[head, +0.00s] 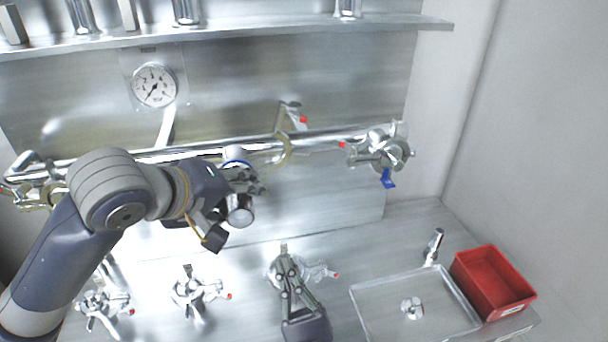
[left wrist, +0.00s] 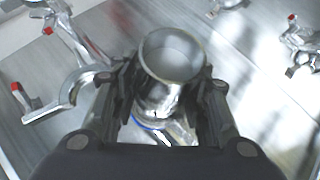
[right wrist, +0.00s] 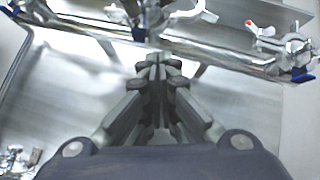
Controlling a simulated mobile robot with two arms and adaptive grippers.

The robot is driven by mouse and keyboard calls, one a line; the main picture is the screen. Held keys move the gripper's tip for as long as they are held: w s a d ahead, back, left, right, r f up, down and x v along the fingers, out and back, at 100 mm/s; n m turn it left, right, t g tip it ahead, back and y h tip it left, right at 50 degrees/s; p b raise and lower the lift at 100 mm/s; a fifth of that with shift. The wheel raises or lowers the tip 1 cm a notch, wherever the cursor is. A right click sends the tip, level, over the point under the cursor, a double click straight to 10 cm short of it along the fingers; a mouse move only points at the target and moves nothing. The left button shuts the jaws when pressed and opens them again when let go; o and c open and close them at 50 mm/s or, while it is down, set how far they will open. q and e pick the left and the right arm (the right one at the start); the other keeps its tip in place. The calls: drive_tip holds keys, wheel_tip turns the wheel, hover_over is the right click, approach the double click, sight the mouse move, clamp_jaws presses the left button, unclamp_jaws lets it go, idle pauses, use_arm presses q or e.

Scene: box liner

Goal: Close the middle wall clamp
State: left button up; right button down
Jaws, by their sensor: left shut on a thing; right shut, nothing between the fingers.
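The middle wall clamp (head: 284,150) sits on the horizontal wall pipe, with a red-tipped part raised above it. Its curved jaw (left wrist: 70,92) stands open in the left wrist view, left of my left gripper. My left gripper (head: 243,190) is shut on a shiny metal pipe piece (head: 240,212) with a round open end, just left of the clamp. The pipe end (left wrist: 172,55) shows between the fingers in the left wrist view. My right gripper (head: 283,256) is shut and empty, lower down in the head view. Its closed fingertips (right wrist: 158,65) appear below the wall pipe in its wrist view.
The wall pipe (head: 335,137) runs across the steel panel. Another clamp with a blue handle (head: 388,180) is at its right end. Several clamp fittings (head: 192,288) stand on the counter.

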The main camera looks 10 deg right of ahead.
drive_tip(key=w+d+r+m+h, duration=0.3)
drive_tip(key=w+r+m+h, duration=0.1)
drive_tip(key=r+m+h, duration=0.3)
drive_tip(key=w+d+r+m+h, duration=0.2)
drive_tip(key=w+r+m+h, duration=0.3)
drive_tip(key=r+m+h, duration=0.1)
drive_tip(key=shift+w+d+r+m+h, duration=0.25)
drive_tip(key=shift+d+r+m+h, duration=0.15)
drive_tip(key=shift+r+m, duration=0.4)
